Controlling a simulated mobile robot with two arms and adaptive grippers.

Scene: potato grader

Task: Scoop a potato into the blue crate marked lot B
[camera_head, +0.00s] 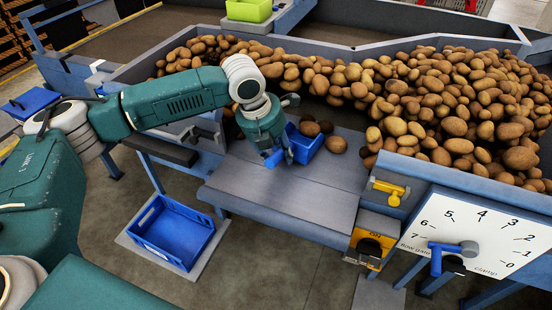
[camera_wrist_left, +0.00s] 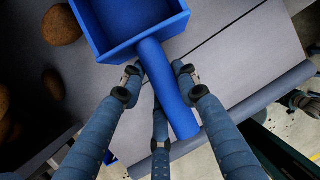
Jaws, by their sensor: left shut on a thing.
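My left gripper (camera_head: 280,152) is shut on the handle of a blue scoop (camera_head: 306,146) over the grey table (camera_head: 290,190). The left wrist view shows the fingers (camera_wrist_left: 158,85) around the scoop's handle (camera_wrist_left: 168,95); the visible part of its bowl (camera_wrist_left: 125,22) is empty and its far end is cut off. Loose potatoes lie beside the scoop, one (camera_head: 336,144) to its right and darker ones (camera_head: 310,128) behind it. A blue crate (camera_head: 172,232) stands empty on a floor plate, left of the table; its marking is too small to read. My right gripper is not in view.
A large heap of potatoes (camera_head: 450,105) fills the hopper behind and right of the table. A panel with a dial (camera_head: 480,235) and a yellow lever (camera_head: 388,190) stand at the right. Another blue crate (camera_head: 32,103) is at the far left, a green crate (camera_head: 248,10) at the back.

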